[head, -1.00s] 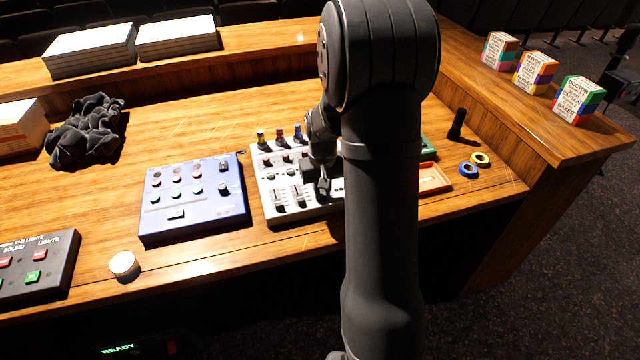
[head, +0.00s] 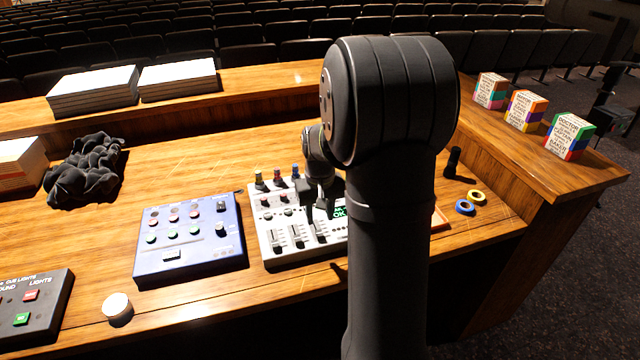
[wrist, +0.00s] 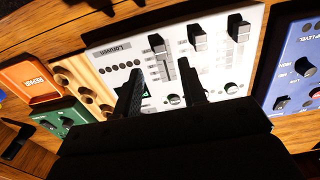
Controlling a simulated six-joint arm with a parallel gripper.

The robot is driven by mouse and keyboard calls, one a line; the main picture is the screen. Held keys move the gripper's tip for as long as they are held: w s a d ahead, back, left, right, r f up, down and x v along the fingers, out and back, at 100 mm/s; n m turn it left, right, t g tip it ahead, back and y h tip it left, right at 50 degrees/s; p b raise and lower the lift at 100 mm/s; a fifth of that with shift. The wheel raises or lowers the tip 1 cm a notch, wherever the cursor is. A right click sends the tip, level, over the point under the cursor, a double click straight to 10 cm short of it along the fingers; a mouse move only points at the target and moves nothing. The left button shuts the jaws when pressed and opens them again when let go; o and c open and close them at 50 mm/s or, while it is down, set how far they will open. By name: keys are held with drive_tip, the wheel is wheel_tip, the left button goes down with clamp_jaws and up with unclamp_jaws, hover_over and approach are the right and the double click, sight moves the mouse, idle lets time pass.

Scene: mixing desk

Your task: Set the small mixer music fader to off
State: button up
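The small white mixer (head: 283,253) stands on the desk, right of the blue box. Three dark fader caps show near its front: left (head: 275,240), middle (head: 297,236) and right (head: 318,231). The wrist view sees the mixer from the opposite side, with caps (wrist: 157,43), (wrist: 197,36) and (wrist: 238,27). I cannot read which is the music fader. My gripper (head: 321,210) is over the mixer, behind the right cap. A green-lit display (head: 340,212) is partly hidden by my arm.
A blue control box (head: 190,262) stands close to the mixer's left. Wooden, orange (wrist: 28,78) and green (wrist: 70,118) items lie on its other side. Tape rings (head: 465,207), a black upright piece (head: 453,162) and a round white item (head: 117,307) are farther off.

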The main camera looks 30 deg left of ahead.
sight(320, 233)
wheel_tip(320, 233, up, 11)
idle(0.7)
wheel_tip(320, 233, down, 17)
drive_tip(key=shift+f, duration=0.2)
drive_tip(key=shift+w+a, duration=0.1)
drive_tip(key=shift+r, duration=0.15)
idle(0.5)
